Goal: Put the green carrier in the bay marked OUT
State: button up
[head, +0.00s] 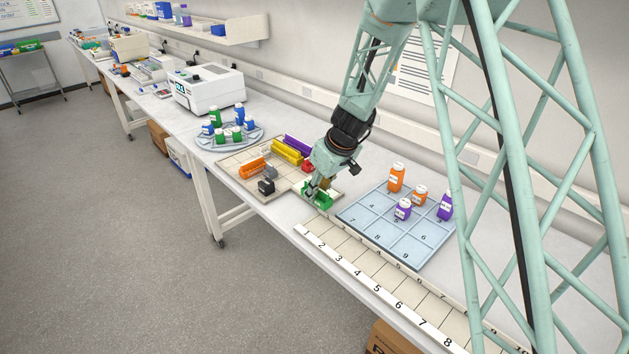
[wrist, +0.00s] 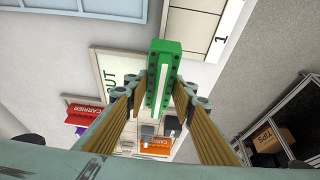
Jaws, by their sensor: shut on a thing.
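The green carrier (head: 324,203) is a long narrow block with a pale strip along its top. My gripper (head: 316,191) is shut on it, and the wrist view shows the carrier (wrist: 171,62) between the two fingers. In the head view the bay (head: 335,185) is partly hidden by the carrier and my gripper. The carrier overlaps one edge of the bay. I cannot tell how high it is above the bench.
A beige tray (head: 236,163) left of my gripper holds orange, yellow, purple, red and dark carriers. A blue numbered grid (head: 368,222) with orange and purple bottles lies to the right. A numbered strip (head: 358,262) runs along the bench front. A round rack (head: 212,141) stands farther left.

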jog(key=w, duration=0.4)
jog(key=w+a+p, duration=0.1)
jog(key=w, duration=0.3)
jog(key=w+f+p, duration=0.1)
jog(key=w, duration=0.3)
jog(key=shift+w+a+f, duration=0.1)
jog(key=shift+w+a, duration=0.1)
jog(key=shift+a, duration=0.05)
jog(key=shift+f+p, duration=0.3)
jog(key=shift+f, duration=1.4)
jog(key=shift+f, duration=0.15)
jog(key=o, duration=0.9)
